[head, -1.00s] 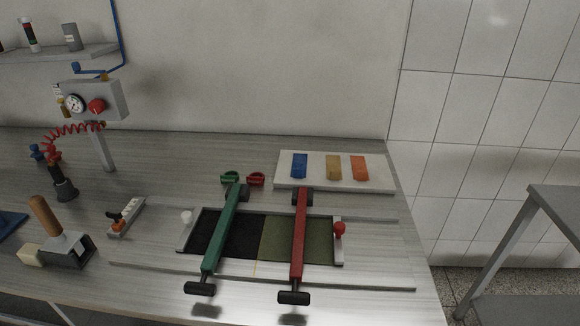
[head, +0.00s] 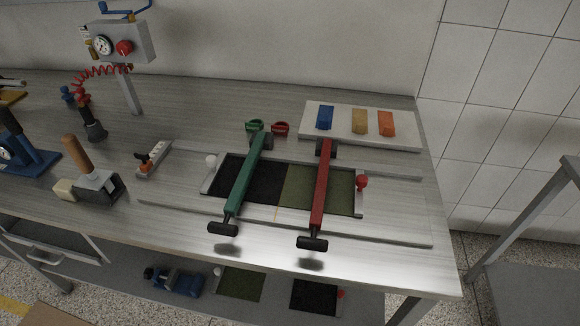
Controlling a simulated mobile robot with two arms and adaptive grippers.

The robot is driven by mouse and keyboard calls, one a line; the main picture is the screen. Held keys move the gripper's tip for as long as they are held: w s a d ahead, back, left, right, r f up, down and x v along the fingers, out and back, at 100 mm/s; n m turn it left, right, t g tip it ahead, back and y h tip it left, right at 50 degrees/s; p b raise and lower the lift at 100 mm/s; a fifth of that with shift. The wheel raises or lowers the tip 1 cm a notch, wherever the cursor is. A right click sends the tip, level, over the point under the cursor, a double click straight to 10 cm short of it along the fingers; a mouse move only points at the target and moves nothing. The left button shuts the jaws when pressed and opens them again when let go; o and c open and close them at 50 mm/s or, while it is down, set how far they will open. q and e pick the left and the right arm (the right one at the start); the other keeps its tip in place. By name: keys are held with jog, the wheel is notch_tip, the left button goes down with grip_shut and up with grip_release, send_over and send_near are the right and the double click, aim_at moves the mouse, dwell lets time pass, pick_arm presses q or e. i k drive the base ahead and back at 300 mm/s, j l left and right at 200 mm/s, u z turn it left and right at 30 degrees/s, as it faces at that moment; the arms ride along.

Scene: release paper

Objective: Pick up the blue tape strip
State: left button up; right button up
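The blue tape strip (head: 325,117) lies on the left part of a white board (head: 347,139) at the back right of the workbench. A tan strip (head: 359,121) and an orange strip (head: 387,123) lie to its right on the same board, with gaps between them. The blue strip is in full view with nothing on top of it. Neither of my grippers shows in the head view.
A green-handled lever (head: 246,180) and a red-handled lever (head: 320,190) lie across the dark and olive panels in front of the board. A gauge box (head: 121,43) stands at the back left. A side table (head: 535,225) is at the right. The bench's right end is clear.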

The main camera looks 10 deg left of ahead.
aim_at(325, 114)
jog(key=j+u, duration=0.3)
jog(key=i+j+u, duration=0.1)
jog(key=j+u, duration=0.15)
jog(key=i+j+u, duration=0.15)
jog(key=j+u, duration=0.15)
jog(key=j, duration=0.15)
